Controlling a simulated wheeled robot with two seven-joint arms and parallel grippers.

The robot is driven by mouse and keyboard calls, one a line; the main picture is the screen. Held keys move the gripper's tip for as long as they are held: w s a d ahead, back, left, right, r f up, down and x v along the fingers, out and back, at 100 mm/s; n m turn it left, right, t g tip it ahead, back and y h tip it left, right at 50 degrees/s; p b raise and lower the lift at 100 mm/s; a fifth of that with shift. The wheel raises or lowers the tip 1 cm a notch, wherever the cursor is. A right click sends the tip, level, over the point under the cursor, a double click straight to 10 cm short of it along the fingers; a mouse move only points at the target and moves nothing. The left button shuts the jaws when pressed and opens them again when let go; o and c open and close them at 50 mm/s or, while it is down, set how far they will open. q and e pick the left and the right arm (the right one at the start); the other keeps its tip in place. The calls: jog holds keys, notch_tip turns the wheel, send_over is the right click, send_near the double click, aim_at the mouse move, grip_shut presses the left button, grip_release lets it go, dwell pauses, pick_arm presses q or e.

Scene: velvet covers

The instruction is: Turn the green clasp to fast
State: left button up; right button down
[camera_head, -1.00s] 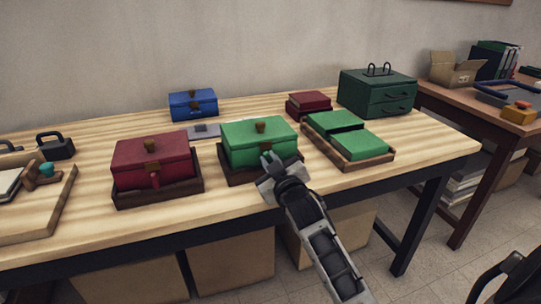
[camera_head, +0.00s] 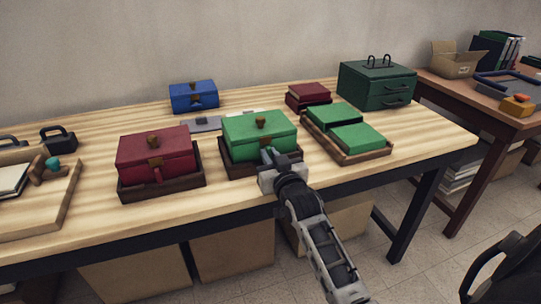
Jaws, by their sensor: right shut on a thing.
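The green box (camera_head: 246,133) sits in a dark wooden tray (camera_head: 233,171) in the middle of the table, with a brown knob on its lid. My right gripper (camera_head: 268,158) is at the front face of the green box and is shut on the green clasp, which is mostly hidden behind the fingers. How far the clasp is turned cannot be seen. My left gripper is not in view.
A red box (camera_head: 154,153) with a hanging clasp stands in its tray on the left. A blue box (camera_head: 193,95) is behind. A tray with green pieces (camera_head: 361,139) lies to the right, near a dark green drawer chest (camera_head: 378,84).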

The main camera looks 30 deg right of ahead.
jog(key=c, duration=1.4)
grip_release()
jog(key=shift+c, duration=0.2)
jog(key=v, duration=1.2)
jog(key=shift+f, duration=0.1)
jog(key=s+a+f+n+g+y, duration=0.2)
jog(key=s+a+f, duration=0.4)
jog(key=a, duration=0.3)
jog(key=s+a+f+n+g+y, duration=0.2)
jog(key=s+a+f+g+y, duration=0.2)
jog(key=s+a+f+y, duration=0.2)
jog(key=s+a+f, duration=0.1)
jog(key=s+a, duration=0.1)
jog(key=a, duration=0.1)
jog(key=shift+s+f+n+g+p, duration=0.25)
jog(key=shift+f+n+g+p, duration=0.05)
jog(key=shift+f+n+p, duration=0.1)
